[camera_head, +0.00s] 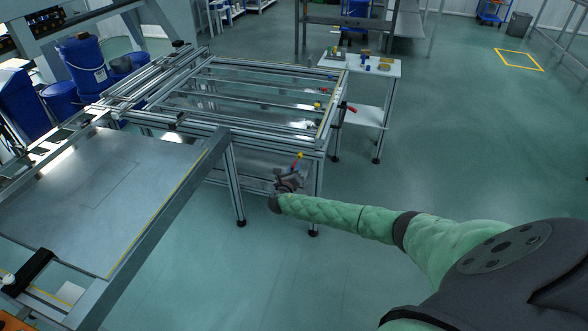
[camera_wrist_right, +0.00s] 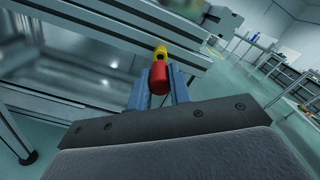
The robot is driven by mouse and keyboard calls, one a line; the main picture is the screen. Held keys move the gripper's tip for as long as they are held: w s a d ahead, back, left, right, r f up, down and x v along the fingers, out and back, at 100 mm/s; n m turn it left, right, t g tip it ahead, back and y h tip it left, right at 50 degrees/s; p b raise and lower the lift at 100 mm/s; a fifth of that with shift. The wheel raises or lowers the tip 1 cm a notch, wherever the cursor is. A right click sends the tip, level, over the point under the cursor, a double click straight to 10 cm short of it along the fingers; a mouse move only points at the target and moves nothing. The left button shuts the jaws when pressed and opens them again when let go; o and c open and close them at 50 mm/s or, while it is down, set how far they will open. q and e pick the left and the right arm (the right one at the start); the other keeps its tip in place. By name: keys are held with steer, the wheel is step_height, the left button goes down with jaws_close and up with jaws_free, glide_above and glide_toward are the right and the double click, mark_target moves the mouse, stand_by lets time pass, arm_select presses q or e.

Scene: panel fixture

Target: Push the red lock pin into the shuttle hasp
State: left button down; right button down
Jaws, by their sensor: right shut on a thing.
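The red lock pin (camera_wrist_right: 159,80) has a yellow end and sits between the two blue fingers of my right gripper (camera_wrist_right: 160,90). In the head view my right gripper (camera_head: 294,170) is shut on the pin, beside the near right leg of the frame fixture, with the yellow end (camera_head: 299,155) pointing up. In the right wrist view the yellow end lies in front of an aluminium rail; I cannot tell whether it touches. I cannot clearly make out the shuttle hasp; a small yellow part and a red handle (camera_head: 351,109) show on the fixture's right side. My left gripper is not in view.
The aluminium frame fixture (camera_head: 268,72) fills the middle of the head view. A flat panel table (camera_head: 75,205) stands at the near left. A small white table (camera_head: 385,68) with small parts stands behind right.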

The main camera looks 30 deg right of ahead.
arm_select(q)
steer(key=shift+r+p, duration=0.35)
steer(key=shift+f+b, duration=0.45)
arm_select(e)
steer(key=shift+x, duration=1.7)
stand_by(0.4)
steer(key=c, duration=1.2)
jaws_free()
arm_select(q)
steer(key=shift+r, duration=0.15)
arm_select(e)
steer(key=shift+a, duration=0.1)
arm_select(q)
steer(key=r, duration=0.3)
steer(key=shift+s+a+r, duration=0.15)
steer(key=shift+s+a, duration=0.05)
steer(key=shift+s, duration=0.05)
arm_select(e)
steer(key=v, duration=0.7)
steer(key=shift+s+a, duration=0.25)
